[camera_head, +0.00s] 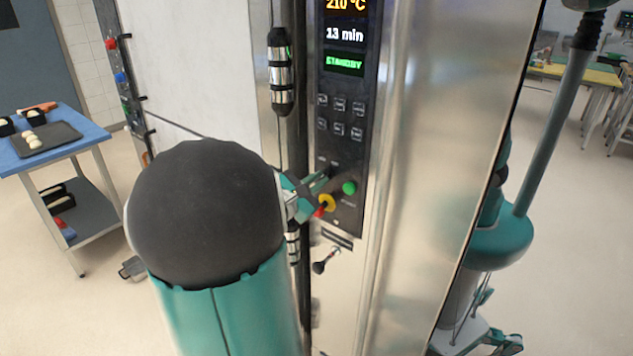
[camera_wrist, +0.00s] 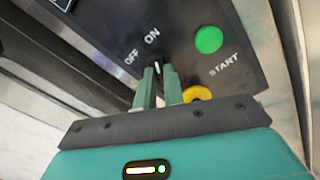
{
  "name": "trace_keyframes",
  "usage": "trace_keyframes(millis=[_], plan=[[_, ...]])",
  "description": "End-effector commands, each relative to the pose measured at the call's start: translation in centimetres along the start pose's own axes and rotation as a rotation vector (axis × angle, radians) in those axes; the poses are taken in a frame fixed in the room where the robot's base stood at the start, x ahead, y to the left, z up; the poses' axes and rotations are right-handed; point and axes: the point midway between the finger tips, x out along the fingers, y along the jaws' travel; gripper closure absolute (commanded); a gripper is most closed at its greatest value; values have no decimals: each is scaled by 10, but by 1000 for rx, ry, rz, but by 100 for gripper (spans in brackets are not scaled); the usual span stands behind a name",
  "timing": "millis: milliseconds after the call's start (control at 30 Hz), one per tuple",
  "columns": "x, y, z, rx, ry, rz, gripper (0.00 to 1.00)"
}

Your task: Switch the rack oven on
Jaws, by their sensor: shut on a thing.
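The rack oven's dark control panel (camera_head: 343,120) shows 210 °C, 13 min and a green STANDBY line in the head view. In the wrist view, a small black rotary switch (camera_wrist: 158,68) sits by the printed words OFF and ON. My gripper (camera_wrist: 159,84) has its two green fingers on either side of this switch and is shut on it. Only the switch's tip with a white mark shows; I cannot tell its exact setting. In the head view my gripper (camera_head: 318,181) is at the panel's lower part, hiding the switch.
A green START button (camera_wrist: 209,40) is right of the switch. A yellow button part (camera_wrist: 197,93) is close beside the right finger. A vertical door handle (camera_head: 281,75) stands left of the panel. A blue-topped table (camera_head: 90,137) is far left.

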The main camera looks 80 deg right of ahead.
Motion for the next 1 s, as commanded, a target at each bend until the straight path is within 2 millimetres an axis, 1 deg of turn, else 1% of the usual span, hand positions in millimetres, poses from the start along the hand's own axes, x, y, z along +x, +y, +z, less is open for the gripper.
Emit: trace_keyframes(millis=[333,367,400,467,800,867,1000], plan=[[0,0,0,5,-1,0,100],[0,0,0,5,-1,0,86],[0,0,0,5,-1,0,78],[0,0,0,4,-1,0,68],[-3,0,0,3,0,1,68],[-8,1,0,3,0,2,68],[-29,1,0,4,2,3,68]])
